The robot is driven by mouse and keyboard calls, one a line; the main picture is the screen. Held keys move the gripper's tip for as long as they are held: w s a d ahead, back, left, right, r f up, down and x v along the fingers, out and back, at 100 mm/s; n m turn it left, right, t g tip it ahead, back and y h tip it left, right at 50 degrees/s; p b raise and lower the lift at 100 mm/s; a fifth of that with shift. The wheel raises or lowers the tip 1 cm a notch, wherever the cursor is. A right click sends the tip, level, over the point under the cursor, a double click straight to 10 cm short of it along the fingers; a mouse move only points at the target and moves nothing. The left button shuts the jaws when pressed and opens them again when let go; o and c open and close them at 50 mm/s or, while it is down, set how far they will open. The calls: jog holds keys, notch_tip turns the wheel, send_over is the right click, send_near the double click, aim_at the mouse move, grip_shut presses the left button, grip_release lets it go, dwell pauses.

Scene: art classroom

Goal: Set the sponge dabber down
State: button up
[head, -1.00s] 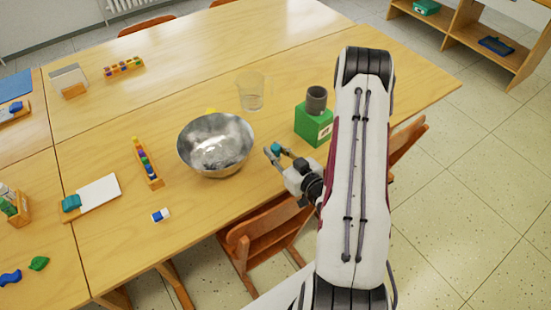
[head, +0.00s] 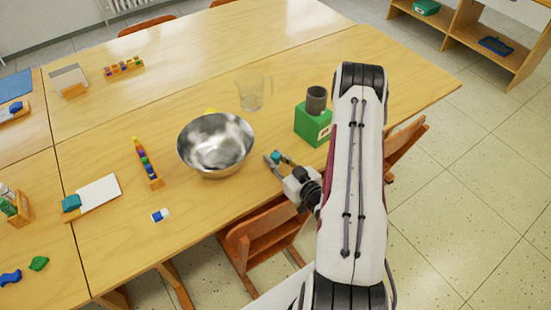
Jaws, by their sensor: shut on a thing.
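My gripper (head: 279,159) is at the right of the metal bowl, near the table's front edge. It is shut on a small teal thing (head: 277,156), which I take to be the sponge dabber; only a little of it shows between the fingers. I cannot tell whether it touches the table top (head: 215,205).
The metal bowl (head: 216,145) stands just left of my gripper. A clear jug (head: 251,94) is behind it. A green box (head: 313,125) with a grey cup (head: 316,99) on top stands behind and right. A blue-and-white block (head: 160,215) lies front left. Chairs stand at the front edge.

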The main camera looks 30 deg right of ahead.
aim_at(279, 162)
jog(key=shift+f, duration=0.15)
jog(key=o, duration=0.9)
jog(key=shift+s, duration=0.1)
jog(key=shift+s+r, duration=0.2)
jog(key=shift+s, duration=0.85)
jog(key=shift+s+d+r, duration=0.1)
jog(key=shift+s+d, duration=0.05)
jog(key=shift+s, duration=0.75)
jog(key=shift+s+d, duration=0.15)
jog(key=shift+s, duration=0.75)
jog(key=shift+s+r, duration=0.15)
jog(key=shift+s, duration=0.75)
jog(key=shift+o, duration=0.4)
